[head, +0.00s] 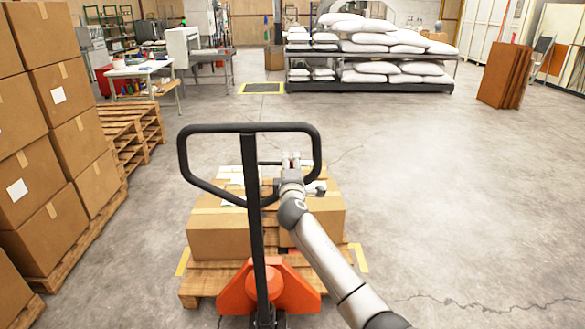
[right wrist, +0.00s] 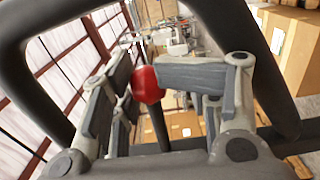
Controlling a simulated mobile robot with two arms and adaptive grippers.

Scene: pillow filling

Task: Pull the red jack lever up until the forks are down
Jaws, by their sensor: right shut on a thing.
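The pallet jack stands in front of me, with a black loop handle (head: 250,128) on a black shaft and an orange body (head: 238,296). The red lever (right wrist: 147,86) shows in the right wrist view as a rounded red end between the finger pads. My right gripper (head: 290,160) reaches inside the handle loop and is shut on the lever; it also shows in the right wrist view (right wrist: 145,78). In the head view I cannot make out the lever. The forks are hidden beneath a wooden pallet (head: 205,281) with cardboard boxes (head: 218,233). My left gripper is not in view.
Stacked boxes (head: 88,168) on a pallet line the left side, with empty pallets (head: 140,130) behind. A rack of white sacks (head: 375,70) stands at the back. Brown panels (head: 505,75) stand at the right. The floor right of the jack is clear.

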